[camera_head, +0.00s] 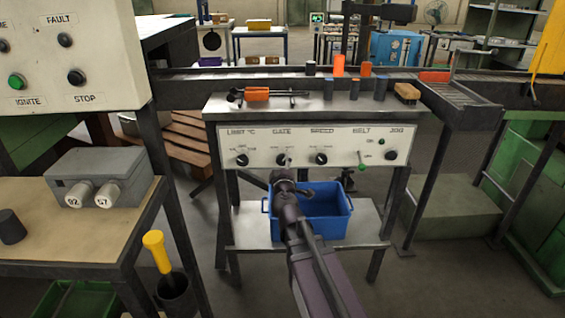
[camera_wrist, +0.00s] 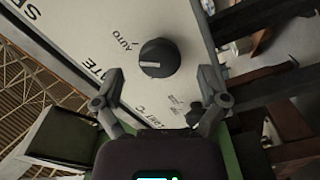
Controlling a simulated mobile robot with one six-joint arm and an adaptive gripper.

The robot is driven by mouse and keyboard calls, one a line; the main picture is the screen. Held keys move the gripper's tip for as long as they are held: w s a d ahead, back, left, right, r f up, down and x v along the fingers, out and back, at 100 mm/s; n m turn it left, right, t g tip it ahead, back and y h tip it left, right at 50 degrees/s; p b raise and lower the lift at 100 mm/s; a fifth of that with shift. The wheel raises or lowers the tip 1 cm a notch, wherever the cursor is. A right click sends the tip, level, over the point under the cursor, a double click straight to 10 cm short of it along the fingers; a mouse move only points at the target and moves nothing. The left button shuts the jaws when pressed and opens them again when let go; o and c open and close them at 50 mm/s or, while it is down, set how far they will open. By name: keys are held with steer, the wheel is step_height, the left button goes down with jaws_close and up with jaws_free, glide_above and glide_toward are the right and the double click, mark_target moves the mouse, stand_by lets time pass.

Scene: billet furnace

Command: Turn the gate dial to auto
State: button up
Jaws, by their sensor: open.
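The gate dial (camera_wrist: 159,58) is a round black knob with a white pointer mark, on a pale panel in the wrist view. The word AUTO is printed beside it with a short tick; the pointer mark appears turned away from that tick. In the head view the gate dial (camera_head: 283,160) sits under the GATE label, partly hidden by my gripper (camera_head: 283,177). My gripper (camera_wrist: 162,78) is open and empty, its fingers spread to either side of the dial's line, with the dial just beyond the fingertips. I cannot see any contact.
The control panel (camera_head: 350,139) also carries a limit dial (camera_head: 242,159), a speed dial (camera_head: 321,158), a green belt switch (camera_head: 362,166) and a black jog button (camera_head: 392,155). A blue bin (camera_head: 325,205) stands on the shelf below. Tongs and several billets lie above.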

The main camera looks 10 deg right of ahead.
steer(key=shift+s+a, duration=0.2)
steer(key=shift+s, duration=0.85)
steer(key=shift+s+a, duration=0.15)
steer(key=shift+s, duration=0.9)
steer(key=s+d+f+m+g+h, duration=0.4)
steer(key=s+d+f+m+g, duration=0.3)
steer(key=d+f+m+g, duration=0.25)
steer(key=s+a+f+m+g+y, duration=0.2)
steer(key=s+a+f+g+y, duration=0.6)
steer(key=s, duration=0.4)
step_height(320, 180, up, 28)
steer(key=p, duration=2.9)
steer(key=shift+w+a+h, duration=0.15)
steer(key=shift+a+h, duration=0.05)
steer(key=shift+h, duration=0.2)
